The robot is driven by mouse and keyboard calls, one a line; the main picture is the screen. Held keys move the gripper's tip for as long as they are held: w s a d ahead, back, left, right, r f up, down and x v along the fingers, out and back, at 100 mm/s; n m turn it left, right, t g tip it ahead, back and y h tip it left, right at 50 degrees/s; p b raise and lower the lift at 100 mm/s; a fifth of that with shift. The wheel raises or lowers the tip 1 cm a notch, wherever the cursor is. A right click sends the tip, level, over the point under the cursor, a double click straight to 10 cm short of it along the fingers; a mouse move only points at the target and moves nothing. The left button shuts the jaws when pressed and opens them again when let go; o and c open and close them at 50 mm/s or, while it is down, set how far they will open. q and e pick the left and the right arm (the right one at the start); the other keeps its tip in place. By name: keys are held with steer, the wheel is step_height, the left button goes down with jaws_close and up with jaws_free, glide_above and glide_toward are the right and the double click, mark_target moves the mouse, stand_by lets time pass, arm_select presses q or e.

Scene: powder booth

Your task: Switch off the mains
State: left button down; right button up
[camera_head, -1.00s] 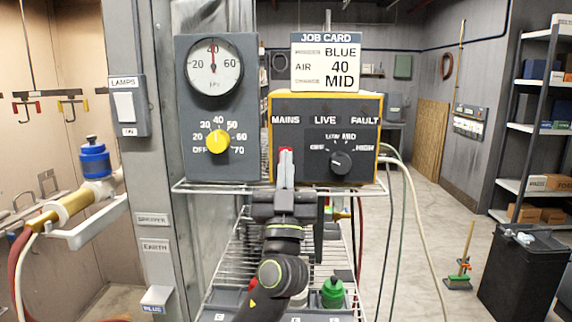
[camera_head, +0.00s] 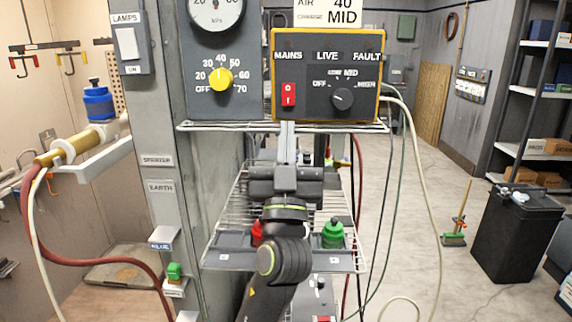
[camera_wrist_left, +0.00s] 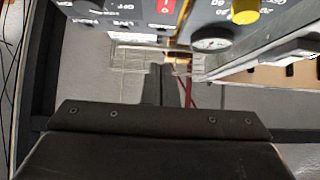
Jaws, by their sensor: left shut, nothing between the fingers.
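The mains switch (camera_head: 289,94) is a red rocker under the word MAINS on the front of the yellow-edged control box (camera_head: 325,38). It also shows at the top of the left wrist view (camera_wrist_left: 167,10). Small white marks show on its upper and lower halves; I cannot tell which half is pressed in. My left gripper (camera_head: 287,126) is shut and empty, fingers pointing up, with its tips just below the switch in the picture. The fingers also show in the left wrist view (camera_wrist_left: 158,80). My right gripper is not in view.
The box stands on a wire shelf (camera_head: 230,126). Beside the switch is a black dial (camera_head: 342,98); to the left is a gauge panel with a yellow knob (camera_head: 221,80). Cables hang on the right.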

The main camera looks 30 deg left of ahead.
arm_select(q)
steer(key=shift+s+d+f+b, duration=0.2)
steer(key=shift+s+d+f, duration=0.15)
steer(key=shift+s, duration=0.3)
steer(key=shift+s+d+f+b, duration=0.15)
steer(key=shift+s+d+f, duration=0.2)
steer(key=shift+s, duration=0.25)
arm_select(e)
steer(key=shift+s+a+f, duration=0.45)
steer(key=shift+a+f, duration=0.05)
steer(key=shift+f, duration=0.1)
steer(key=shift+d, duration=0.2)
